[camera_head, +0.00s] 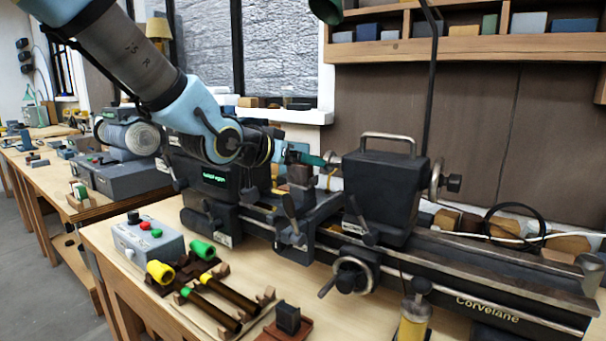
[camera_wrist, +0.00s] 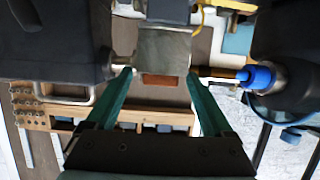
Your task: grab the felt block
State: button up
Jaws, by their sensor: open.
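A small dark upright block (camera_head: 288,318) stands on a reddish-brown base at the front edge of the bench; it may be the felt block, but I cannot tell its material. My gripper (camera_head: 318,160) is over the lathe, beside the tool post, well behind and above that block. In the wrist view my gripper (camera_wrist: 159,76) has its two teal fingers apart, with nothing clearly held. A grey block-like part (camera_wrist: 164,45) with a reddish-brown face (camera_wrist: 159,80) shows beyond the fingertips. The dark block is not recognisable in the wrist view.
The lathe (camera_head: 480,290) fills the bench's back, its tailstock (camera_head: 380,195) right of my gripper. A grey control box (camera_head: 147,243), yellow- and green-ended rods (camera_head: 215,302) and an amber bottle (camera_head: 413,322) stand near the front. A shelf (camera_head: 470,47) hangs on the wall.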

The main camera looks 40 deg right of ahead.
grip_shut()
dwell(0.8)
